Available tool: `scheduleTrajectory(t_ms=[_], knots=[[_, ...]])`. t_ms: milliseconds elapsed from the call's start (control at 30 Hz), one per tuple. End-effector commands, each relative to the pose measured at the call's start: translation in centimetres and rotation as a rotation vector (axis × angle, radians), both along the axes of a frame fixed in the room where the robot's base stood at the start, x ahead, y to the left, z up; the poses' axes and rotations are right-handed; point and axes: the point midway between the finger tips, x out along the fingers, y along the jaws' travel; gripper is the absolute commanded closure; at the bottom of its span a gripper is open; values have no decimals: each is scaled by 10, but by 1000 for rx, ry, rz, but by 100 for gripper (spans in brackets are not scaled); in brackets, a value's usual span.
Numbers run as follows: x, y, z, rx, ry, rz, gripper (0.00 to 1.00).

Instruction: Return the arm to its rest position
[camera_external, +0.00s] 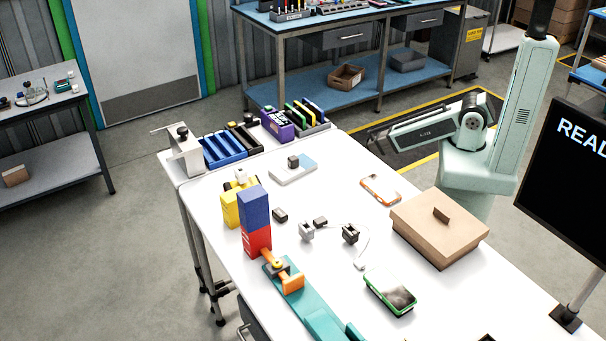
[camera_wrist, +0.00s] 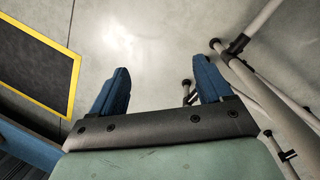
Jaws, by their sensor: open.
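My gripper (camera_wrist: 161,68) shows in the wrist view with its two blue fingers spread apart and nothing between them. Bare grey floor lies beyond the fingers. In the external view my pale green arm stands at the right, beyond the white table (camera_external: 335,215). I cannot make out the fingers clearly there. A blue carton (camera_external: 254,207) sits above a red carton (camera_external: 257,241) on the left part of the table. A yellow carton (camera_external: 231,209) stands just left of them. My gripper is apart from these cartons.
A brown cardboard box (camera_external: 438,228) sits on the table's right side, near my arm. A dark screen (camera_external: 563,175) stands at the far right. A green-edged device (camera_external: 390,292) and an orange-edged device (camera_external: 380,189) lie on the table. Pale table legs (camera_wrist: 270,100) show in the wrist view.

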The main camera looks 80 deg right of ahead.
Motion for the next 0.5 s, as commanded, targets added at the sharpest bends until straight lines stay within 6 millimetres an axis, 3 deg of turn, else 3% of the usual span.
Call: scheduleTrajectory(t_ms=[33, 200, 500], knots=[[-23, 13, -8, 16, 38, 8, 21], [-86, 46, -28, 61, 154, 28, 21], [-188, 86, -44, 122, 340, 53, 21]])
